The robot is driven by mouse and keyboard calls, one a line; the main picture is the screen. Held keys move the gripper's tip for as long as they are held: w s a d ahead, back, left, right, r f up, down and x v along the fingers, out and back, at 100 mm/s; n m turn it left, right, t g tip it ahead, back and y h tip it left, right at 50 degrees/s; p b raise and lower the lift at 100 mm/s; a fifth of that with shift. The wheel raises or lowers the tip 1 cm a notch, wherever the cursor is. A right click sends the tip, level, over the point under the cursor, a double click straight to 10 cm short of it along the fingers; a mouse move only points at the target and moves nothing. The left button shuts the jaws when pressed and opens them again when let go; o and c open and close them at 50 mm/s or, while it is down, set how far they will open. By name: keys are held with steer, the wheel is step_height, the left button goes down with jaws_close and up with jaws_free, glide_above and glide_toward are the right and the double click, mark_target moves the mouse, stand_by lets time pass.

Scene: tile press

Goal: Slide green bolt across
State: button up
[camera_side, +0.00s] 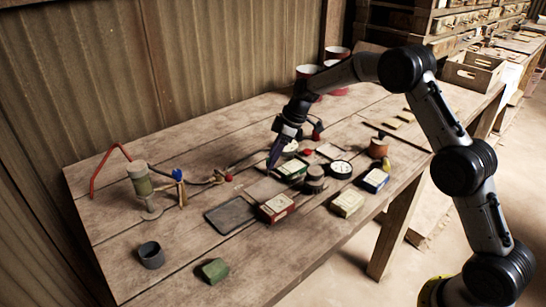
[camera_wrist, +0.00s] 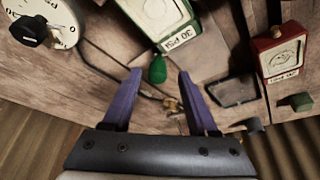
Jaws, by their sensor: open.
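In the wrist view a green rounded knob (camera_wrist: 158,69), likely the green bolt's handle, shows just below a green-framed box (camera_wrist: 165,25) with a plate reading 30 PSI. My gripper (camera_wrist: 160,74) has two purple fingers, spread apart and empty. The green knob appears between the fingertips in that view; I cannot tell the depth gap or any contact. In the side view my gripper (camera_side: 272,164) points down beside the green box (camera_side: 291,169), at its left. The green knob cannot be made out in the side view.
A red box (camera_side: 276,207), a dark slate (camera_side: 230,215) and a round gauge (camera_side: 341,169) lie close by. A grey cup (camera_side: 151,256) and green block (camera_side: 214,271) are in front.

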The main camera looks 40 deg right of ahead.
steer(key=v, duration=1.3)
steer(key=shift+r, duration=0.15)
steer(key=s+a+r+n+t, duration=0.1)
steer(key=s+a+r, duration=0.1)
steer(key=r, duration=0.3)
steer(key=s+a+r+t, duration=0.1)
steer(key=s+a+r, duration=0.15)
steer(key=r, duration=0.25)
steer(key=s+a+r+m+h, duration=0.1)
steer(key=s+r, duration=0.2)
steer(key=s, duration=0.4)
steer(key=s+a+r, duration=0.2)
steer(key=s, duration=0.5)
steer(key=s+d+f+m+h, duration=0.1)
steer(key=s+f+m, duration=0.3)
steer(key=s, duration=0.6)
steer(key=s+f+m+h, duration=0.1)
steer(key=s+f+m, duration=0.4)
steer(key=s, duration=0.5)
step_height(320, 180, down, 3)
steer(key=shift+d+r, duration=0.1)
steer(key=shift+d, duration=0.3)
